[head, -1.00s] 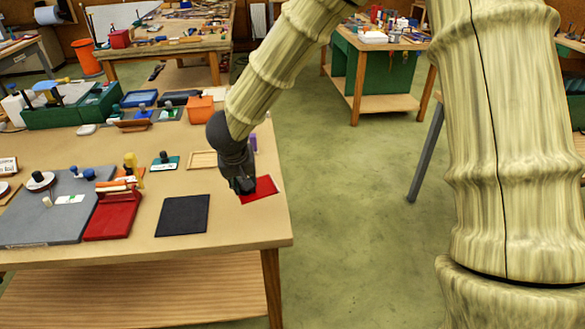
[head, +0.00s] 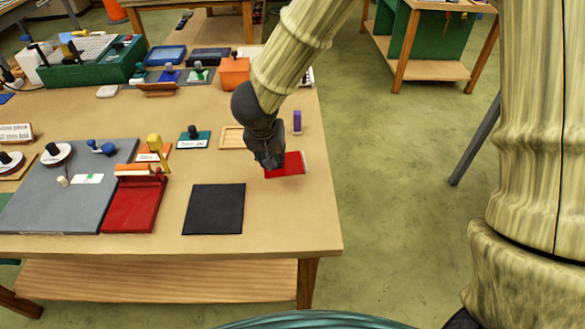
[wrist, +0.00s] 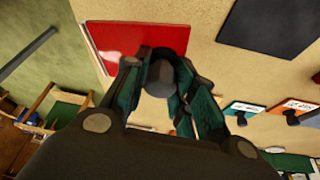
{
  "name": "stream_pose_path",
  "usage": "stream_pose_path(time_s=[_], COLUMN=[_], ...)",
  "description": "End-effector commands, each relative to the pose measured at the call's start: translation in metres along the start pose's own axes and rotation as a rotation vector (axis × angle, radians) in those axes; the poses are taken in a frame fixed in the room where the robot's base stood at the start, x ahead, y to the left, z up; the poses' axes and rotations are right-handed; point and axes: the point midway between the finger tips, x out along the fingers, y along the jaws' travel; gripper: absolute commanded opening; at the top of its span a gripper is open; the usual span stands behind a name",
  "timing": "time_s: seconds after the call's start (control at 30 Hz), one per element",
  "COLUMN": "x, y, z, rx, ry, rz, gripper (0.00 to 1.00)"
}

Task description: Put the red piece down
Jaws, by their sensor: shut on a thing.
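The red piece (head: 288,165) is a flat red plate near the right edge of the wooden table. In the wrist view the red plate (wrist: 135,40) has a pale patch on its left side. My gripper (head: 270,160) is above its left part. In the wrist view my gripper (wrist: 160,80) is closed around a dark round knob (wrist: 160,76) in front of the plate. I cannot tell whether the plate's underside touches the tabletop.
A black square mat (head: 214,209) lies left of the red piece. An empty-looking wooden frame (head: 231,138) and a purple upright item (head: 297,122) are close by. A red box (head: 133,205) and grey board (head: 90,180) lie farther left. Bare tabletop (head: 290,215) is in front.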

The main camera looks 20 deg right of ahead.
Motion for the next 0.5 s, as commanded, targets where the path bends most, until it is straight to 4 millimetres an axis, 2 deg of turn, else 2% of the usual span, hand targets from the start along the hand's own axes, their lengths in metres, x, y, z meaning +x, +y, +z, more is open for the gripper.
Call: stream_pose_path(time_s=[0.03, 0.1, 0.3, 0.4, 0.5], x=[0.002, 0.002, -0.002, -0.003, 0.0], y=[0.0, 0.001, 0.005, 0.006, 0.007], z=[0.018, 0.04, 0.082, 0.089, 0.084], rx=[0.013, 0.042, 0.099, 0.114, 0.122], ry=[-0.002, -0.005, -0.008, -0.007, -0.008], rz=[0.004, 0.011, 0.021, 0.022, 0.023], gripper=[0.05, 0.05, 0.05, 0.05, 0.05])
